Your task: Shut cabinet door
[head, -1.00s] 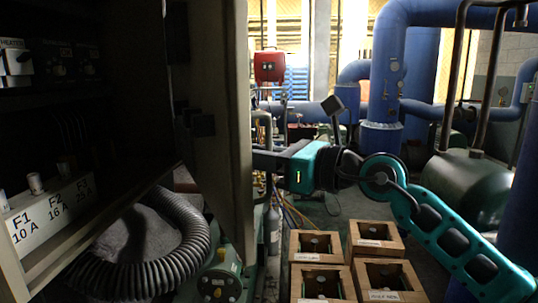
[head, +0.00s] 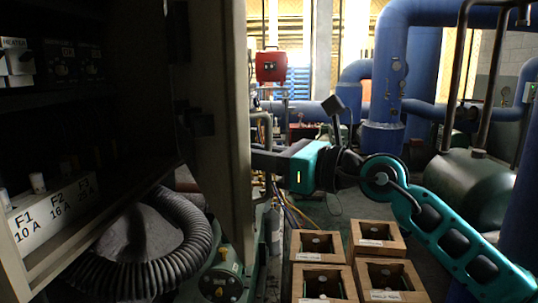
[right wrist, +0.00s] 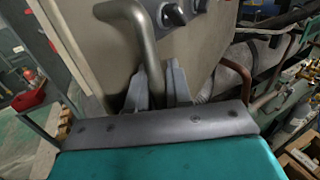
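The cabinet (head: 50,240) stands open at the left in the head view. Its interior is dark, with labelled fuses at the bottom. Its cream door (head: 232,130) stands almost edge-on to the right of the opening. My right arm reaches in from the right to the door's outer side, where its fingers are hidden in the head view. In the right wrist view, a bent grey door handle (right wrist: 150,45) runs down between the fingers of my right gripper (right wrist: 159,80), which are closed around it. My left gripper is not in view.
A thick grey corrugated hose (head: 190,255) curves out below the opening. Several wooden crates (head: 372,238) stand on the floor below my right arm. A dark green tank (head: 470,190) and blue pipes (head: 385,90) are at the right. A red box (head: 270,66) is behind.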

